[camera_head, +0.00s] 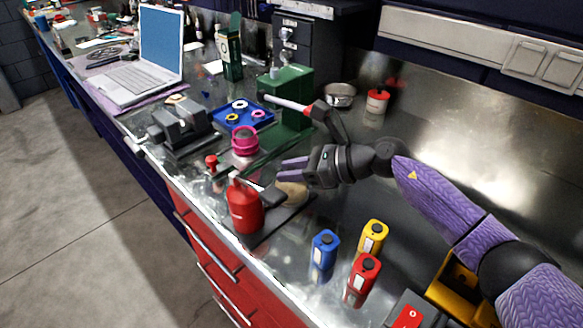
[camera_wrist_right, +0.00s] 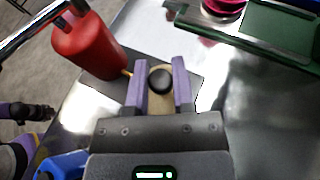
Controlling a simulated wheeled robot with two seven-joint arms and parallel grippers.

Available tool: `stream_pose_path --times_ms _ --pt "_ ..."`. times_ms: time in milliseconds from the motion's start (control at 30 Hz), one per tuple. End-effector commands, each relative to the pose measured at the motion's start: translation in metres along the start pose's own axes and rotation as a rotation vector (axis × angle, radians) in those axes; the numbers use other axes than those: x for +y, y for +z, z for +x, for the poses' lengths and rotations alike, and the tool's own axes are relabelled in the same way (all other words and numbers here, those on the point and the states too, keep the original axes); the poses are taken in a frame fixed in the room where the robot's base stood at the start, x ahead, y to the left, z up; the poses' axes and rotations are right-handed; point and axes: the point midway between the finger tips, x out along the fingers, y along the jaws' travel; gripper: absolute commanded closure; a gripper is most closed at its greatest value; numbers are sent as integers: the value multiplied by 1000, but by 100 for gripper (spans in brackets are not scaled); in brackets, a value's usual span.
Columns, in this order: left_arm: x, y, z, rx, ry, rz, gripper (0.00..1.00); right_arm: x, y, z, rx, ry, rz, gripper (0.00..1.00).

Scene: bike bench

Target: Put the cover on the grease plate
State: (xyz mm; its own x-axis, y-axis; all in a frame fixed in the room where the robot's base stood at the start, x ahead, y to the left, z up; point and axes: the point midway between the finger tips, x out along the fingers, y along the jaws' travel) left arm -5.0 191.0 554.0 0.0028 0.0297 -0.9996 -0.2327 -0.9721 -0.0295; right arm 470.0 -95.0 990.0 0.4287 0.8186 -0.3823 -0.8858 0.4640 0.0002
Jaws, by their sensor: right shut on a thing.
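My right gripper (camera_head: 283,169) is above a flat tan round piece (camera_head: 294,191) on a dark plate or mat (camera_head: 262,236). In the right wrist view, a round black knob (camera_wrist_right: 160,80) sits between the two purple fingers, with the tan surface behind it. The gripper is shut on this knob, which looks like the handle of the cover. Whether the tan piece is the cover or the grease plate is unclear, as the fingers hide part of it. I cannot tell whether the cover touches anything below. My left gripper does not show in the head view.
A red can (camera_head: 245,208) stands close left of the tan piece. Blue (camera_head: 325,248), yellow (camera_head: 372,237) and red (camera_head: 363,273) bottles stand toward the front. A pink-topped jar (camera_head: 244,142), blue tray (camera_head: 241,115) and grey vise (camera_head: 182,125) are farther back. Bare metal lies right of the dark mat.

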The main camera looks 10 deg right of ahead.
Motion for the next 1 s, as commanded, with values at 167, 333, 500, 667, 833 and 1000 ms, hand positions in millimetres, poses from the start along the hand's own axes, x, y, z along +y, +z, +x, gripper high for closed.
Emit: stream_pose_path --times_ms 167,333,500,667,833,1000 --pt "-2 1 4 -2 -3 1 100 0 -4 2 0 0 0 100" --pt "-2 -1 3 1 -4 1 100 0 -3 1 0 0 0 55" --pt "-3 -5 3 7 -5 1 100 0 -3 1 0 0 0 55" --pt "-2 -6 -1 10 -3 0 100 0 -2 -14 1 -1 1 55" --pt "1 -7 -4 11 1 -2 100 0 -3 -33 1 -2 0 55" --pt "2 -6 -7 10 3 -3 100 0 -3 -52 2 -1 0 55"
